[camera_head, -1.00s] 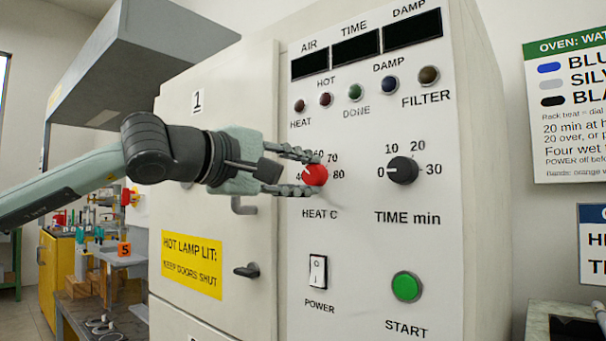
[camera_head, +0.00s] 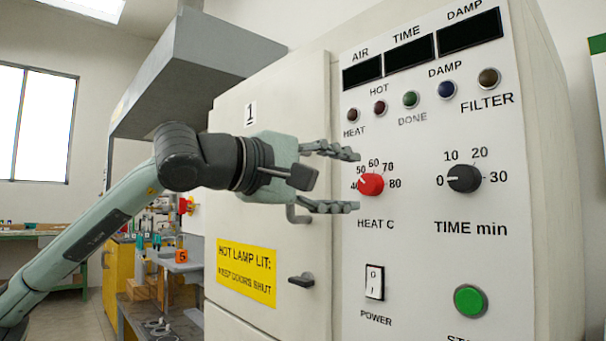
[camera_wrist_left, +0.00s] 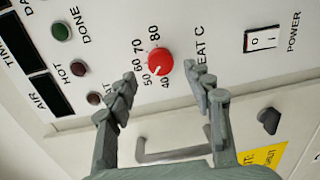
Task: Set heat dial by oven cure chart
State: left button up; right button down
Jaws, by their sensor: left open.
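The red HEAT C dial (camera_head: 371,184) is on the oven's white panel, with marks from 40 to 80. Its white pointer seems to sit between 40 and 50; the dial also shows in the left wrist view (camera_wrist_left: 160,62). My left gripper (camera_head: 354,180) is open in front of the panel, just left of the dial, its fingers apart and empty. In the wrist view the fingertips (camera_wrist_left: 163,80) stand clear of the dial. Only a sliver of the wall chart (camera_head: 598,90) shows at the right edge; its text is out of view. My right gripper is not in view.
The black TIME dial (camera_head: 464,179) points near 0. The POWER switch (camera_head: 374,282) and green START button (camera_head: 470,301) are below. The displays (camera_head: 409,53) are dark.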

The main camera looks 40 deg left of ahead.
pick_arm(q)
jog(key=s+a, duration=0.1)
jog(key=s, duration=0.7)
jog(key=shift+s+r, duration=0.2)
jog(key=shift+s, duration=0.1)
